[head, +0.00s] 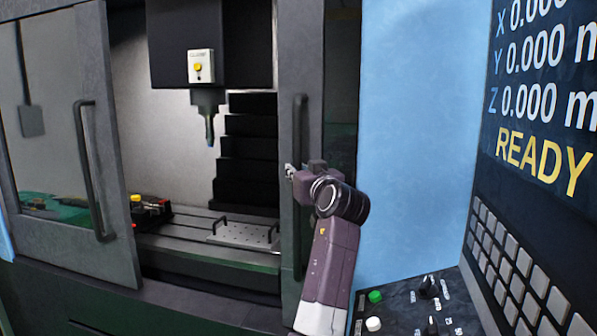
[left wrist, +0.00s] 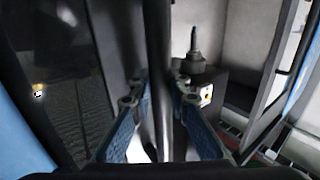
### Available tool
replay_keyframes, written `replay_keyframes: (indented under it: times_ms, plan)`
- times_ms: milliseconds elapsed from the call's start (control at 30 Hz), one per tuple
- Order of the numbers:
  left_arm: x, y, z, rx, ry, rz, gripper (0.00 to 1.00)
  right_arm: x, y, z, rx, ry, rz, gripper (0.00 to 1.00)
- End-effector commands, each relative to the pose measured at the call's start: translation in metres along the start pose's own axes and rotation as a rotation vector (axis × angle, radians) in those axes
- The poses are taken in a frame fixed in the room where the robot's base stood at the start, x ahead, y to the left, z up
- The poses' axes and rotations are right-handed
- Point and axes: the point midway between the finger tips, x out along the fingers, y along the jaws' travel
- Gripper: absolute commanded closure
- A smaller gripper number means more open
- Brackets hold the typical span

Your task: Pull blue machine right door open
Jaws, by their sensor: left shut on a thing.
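The blue machine's right door (head: 314,60) has a dark grey frame and a dark vertical bar handle (head: 299,125). My left gripper (head: 290,172) is shut around the middle of this handle. In the left wrist view, the handle (left wrist: 158,60) runs upright between the two blue-padded fingers (left wrist: 155,115). The left door (head: 60,130) has its own bar handle (head: 92,170). A wide gap lies between the two doors and shows the machine's inside. My arm hides part of the right door's lower half. My right gripper is not in view.
Inside are a spindle head (head: 208,105), a perforated plate (head: 240,232) and a dark fixture with red and yellow parts (head: 150,210). A blue panel (head: 415,130) stands right of the door. A control console (head: 510,240) with a screen reading READY is at the right.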

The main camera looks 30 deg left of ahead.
Motion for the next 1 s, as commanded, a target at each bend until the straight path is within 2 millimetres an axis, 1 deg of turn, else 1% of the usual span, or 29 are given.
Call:
replay_keyframes:
  times_ms: [33, 100, 133, 267, 467, 567, 633, 767, 900, 1000]
  plan:
    - [0.000, -0.003, -0.011, -0.005, 0.021, -0.001, 1.00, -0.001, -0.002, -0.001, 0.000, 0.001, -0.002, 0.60]
    - [0.000, -0.003, -0.011, -0.005, 0.022, -0.002, 1.00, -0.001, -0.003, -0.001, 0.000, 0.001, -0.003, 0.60]
    - [0.000, -0.003, -0.011, -0.005, 0.021, -0.003, 0.81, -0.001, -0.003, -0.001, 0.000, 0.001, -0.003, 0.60]
    - [0.001, -0.003, -0.009, -0.003, 0.017, -0.003, 0.66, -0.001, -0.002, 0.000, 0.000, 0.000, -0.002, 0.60]
    - [0.001, -0.002, -0.006, -0.002, 0.012, -0.002, 0.66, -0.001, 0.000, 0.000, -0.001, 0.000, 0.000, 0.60]
    - [-0.001, -0.002, -0.005, -0.002, 0.011, -0.002, 0.66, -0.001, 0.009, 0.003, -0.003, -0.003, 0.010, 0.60]
    - [-0.005, -0.001, -0.005, -0.002, 0.011, 0.000, 0.66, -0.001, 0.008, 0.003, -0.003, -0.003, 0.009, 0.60]
    - [-0.023, -0.002, -0.004, -0.003, 0.011, -0.001, 0.66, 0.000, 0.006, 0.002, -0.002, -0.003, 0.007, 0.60]
    - [-0.047, -0.001, -0.004, -0.003, 0.010, 0.000, 0.66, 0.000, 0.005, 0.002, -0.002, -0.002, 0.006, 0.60]
    - [-0.060, -0.002, -0.004, -0.004, 0.012, -0.002, 0.66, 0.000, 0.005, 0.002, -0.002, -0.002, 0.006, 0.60]
